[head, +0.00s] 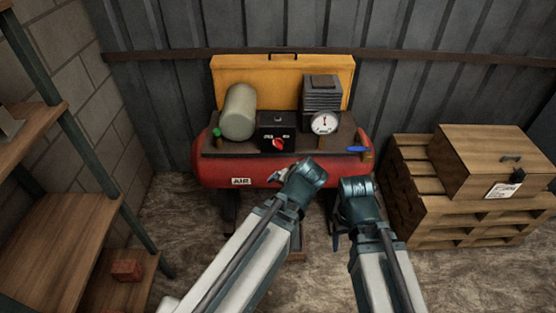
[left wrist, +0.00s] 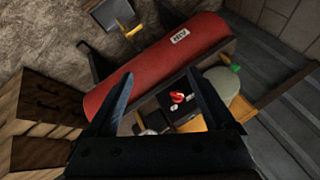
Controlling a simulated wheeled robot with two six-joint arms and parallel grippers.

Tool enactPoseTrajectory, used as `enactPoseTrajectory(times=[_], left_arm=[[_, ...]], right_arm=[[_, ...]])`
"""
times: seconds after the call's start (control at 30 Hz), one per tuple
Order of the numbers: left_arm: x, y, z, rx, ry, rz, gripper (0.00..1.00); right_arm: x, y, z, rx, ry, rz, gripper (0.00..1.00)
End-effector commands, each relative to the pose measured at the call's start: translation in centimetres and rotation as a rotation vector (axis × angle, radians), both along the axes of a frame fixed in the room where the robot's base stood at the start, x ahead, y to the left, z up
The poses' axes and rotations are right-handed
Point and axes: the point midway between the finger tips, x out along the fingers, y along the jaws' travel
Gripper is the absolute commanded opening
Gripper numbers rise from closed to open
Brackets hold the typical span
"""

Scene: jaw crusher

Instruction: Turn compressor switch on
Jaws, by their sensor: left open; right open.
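The compressor is a red tank (head: 215,172) against the wall. A black switch box (head: 267,133) with a red rotary knob (head: 278,144) sits on its top deck. The knob looks tilted, with small white markings beside it. In the left wrist view the red knob (left wrist: 177,97) shows between the fingers, beyond them. My left gripper (head: 284,176) is open and empty, in front of the tank and below the knob in the picture, apart from it. My right gripper (head: 338,230) is low in front of the tank; its fingers are small and partly hidden by its wrist.
A pressure gauge (head: 324,122), a blue-handled valve (head: 357,149) and a pale cylinder (head: 239,112) flank the switch box. Wooden shelves (head: 62,205) stand at left. A wooden crate (head: 490,160) on pallets stands at right.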

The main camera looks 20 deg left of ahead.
Motion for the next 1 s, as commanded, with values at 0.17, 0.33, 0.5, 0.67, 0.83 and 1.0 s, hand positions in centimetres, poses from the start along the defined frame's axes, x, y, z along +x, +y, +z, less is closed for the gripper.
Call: enactPoseTrajectory(times=[0.17, 0.33, 0.5, 0.67, 0.83, 1.0], left_arm=[[4.4, 3.6, -4.2, 0.111, -0.237, 0.014, 0.88], [7.7, 5.8, -5.7, 0.207, -0.442, -0.019, 0.88], [10.4, 6.9, -7.3, 0.291, -0.619, -0.097, 0.88], [12.2, 6.9, -9.1, 0.355, -0.747, -0.200, 0.88], [13.4, 6.3, -10.7, 0.399, -0.824, -0.306, 0.88], [13.9, 5.8, -11.5, 0.419, -0.854, -0.370, 0.88]], right_arm=[[0.0, 0.0, -8.0, -0.002, -0.001, 0.001, 0.68], [0.0, -0.1, -13.6, -0.002, -0.002, 0.003, 0.68], [0.0, -0.1, -19.2, -0.003, -0.002, 0.004, 0.68], [0.1, -0.1, -24.1, -0.005, -0.002, 0.005, 0.68], [0.1, -0.1, -27.7, -0.006, -0.003, 0.005, 0.68], [0.1, -0.1, -29.3, -0.006, -0.003, 0.006, 0.68]])
